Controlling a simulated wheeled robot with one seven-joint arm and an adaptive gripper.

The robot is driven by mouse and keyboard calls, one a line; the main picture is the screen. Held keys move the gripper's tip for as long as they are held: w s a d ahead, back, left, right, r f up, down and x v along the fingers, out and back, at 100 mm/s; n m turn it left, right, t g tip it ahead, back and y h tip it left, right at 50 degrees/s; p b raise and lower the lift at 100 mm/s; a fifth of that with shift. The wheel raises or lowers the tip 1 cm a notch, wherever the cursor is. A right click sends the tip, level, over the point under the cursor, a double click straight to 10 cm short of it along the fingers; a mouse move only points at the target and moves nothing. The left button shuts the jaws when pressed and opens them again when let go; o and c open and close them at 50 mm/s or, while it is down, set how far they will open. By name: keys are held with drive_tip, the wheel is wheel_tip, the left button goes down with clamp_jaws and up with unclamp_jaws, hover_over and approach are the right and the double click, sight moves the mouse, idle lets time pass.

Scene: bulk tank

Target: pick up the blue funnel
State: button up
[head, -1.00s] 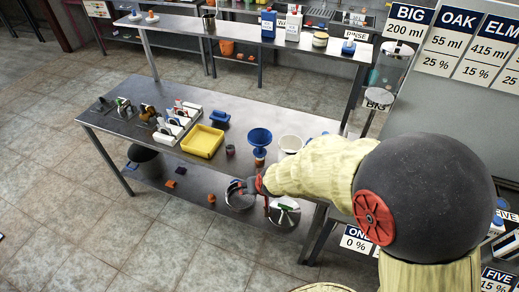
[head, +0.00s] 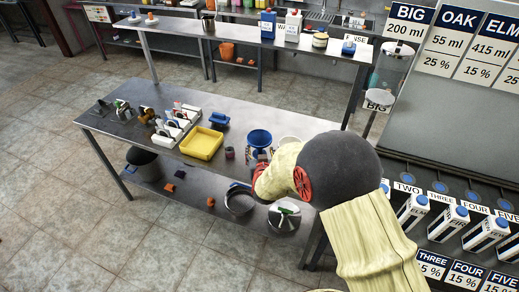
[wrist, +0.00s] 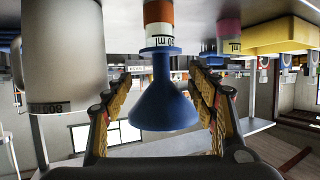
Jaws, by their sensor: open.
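The blue funnel (head: 260,138) stands mouth up on a small orange-and-white container on the steel table. In the wrist view, which is upside down, the funnel (wrist: 165,100) is in the middle, with its narrow end at the orange-and-white container (wrist: 159,25). My gripper (head: 258,162) is at the near side of the funnel. In the wrist view its fingers (wrist: 160,95) are open, one on each side of the funnel, with gaps showing beside the cone. My arm hides the container's lower part in the head view.
A white beaker (wrist: 62,60) stands close beside the funnel; in the head view it is partly hidden by my arm. A yellow tray (head: 202,143), a small dark-pink cup (head: 229,153) and a blue tray (head: 219,119) lie left of the funnel. A pot (head: 239,203) sits on the lower shelf.

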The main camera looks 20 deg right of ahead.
sight(260, 150)
drive_tip(key=b+x, duration=0.1)
drive_tip(key=x, duration=0.2)
drive_tip(key=shift+w+f, duration=0.15)
drive_tip(key=shift+w, duration=0.15)
drive_tip(key=shift+c, duration=1.1)
drive_tip(key=c, duration=1.1)
drive_tip(key=shift+c, duration=0.7)
